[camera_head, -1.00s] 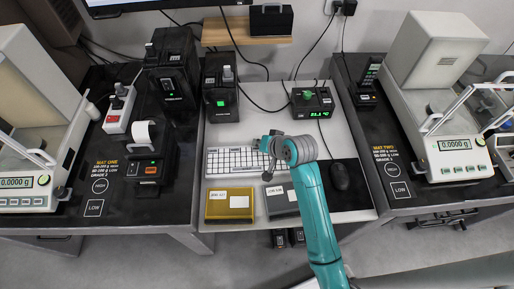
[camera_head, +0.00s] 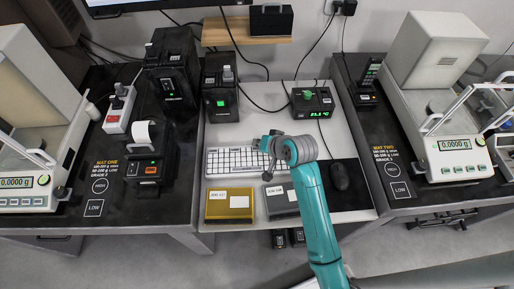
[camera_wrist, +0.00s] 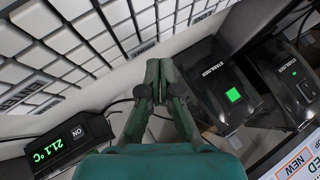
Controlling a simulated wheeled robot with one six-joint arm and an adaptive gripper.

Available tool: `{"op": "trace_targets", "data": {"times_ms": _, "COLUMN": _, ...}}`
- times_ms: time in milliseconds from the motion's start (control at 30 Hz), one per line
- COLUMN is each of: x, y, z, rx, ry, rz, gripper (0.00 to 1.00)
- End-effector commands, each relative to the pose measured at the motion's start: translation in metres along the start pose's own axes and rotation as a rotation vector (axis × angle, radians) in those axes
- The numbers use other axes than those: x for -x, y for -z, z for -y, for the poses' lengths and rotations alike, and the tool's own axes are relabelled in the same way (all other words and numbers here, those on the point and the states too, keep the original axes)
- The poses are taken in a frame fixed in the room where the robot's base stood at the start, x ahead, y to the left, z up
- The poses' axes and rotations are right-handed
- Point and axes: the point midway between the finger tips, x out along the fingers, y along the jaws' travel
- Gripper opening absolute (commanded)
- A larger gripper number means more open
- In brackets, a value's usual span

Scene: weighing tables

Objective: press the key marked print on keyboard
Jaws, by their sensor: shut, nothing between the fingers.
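The white keyboard (camera_head: 228,160) lies on the middle table, left of my arm's end. In the wrist view the keyboard (camera_wrist: 70,44) fills the upper left, with its light keys seen from close up at a slant. In the head view my gripper (camera_head: 267,172) is over the keyboard's right end; contact with a key cannot be made out.
A black thermometer box (camera_head: 312,102) reading 21.1 °C stands behind the keyboard. A black device with a green light (camera_head: 221,88) stands behind it to the left. A yellow box (camera_head: 230,205) and a grey box (camera_head: 281,200) lie in front. A mouse (camera_head: 340,177) is at right.

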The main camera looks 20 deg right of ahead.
Motion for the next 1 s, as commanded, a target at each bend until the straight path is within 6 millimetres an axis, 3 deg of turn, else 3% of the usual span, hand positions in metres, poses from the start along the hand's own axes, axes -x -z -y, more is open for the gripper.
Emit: {"op": "trace_targets", "data": {"times_ms": 1000, "x": -0.0061, "y": -0.0046, "z": -0.0045, "rx": 0.000, "ry": 0.000, "rz": 0.000, "gripper": 0.00}}
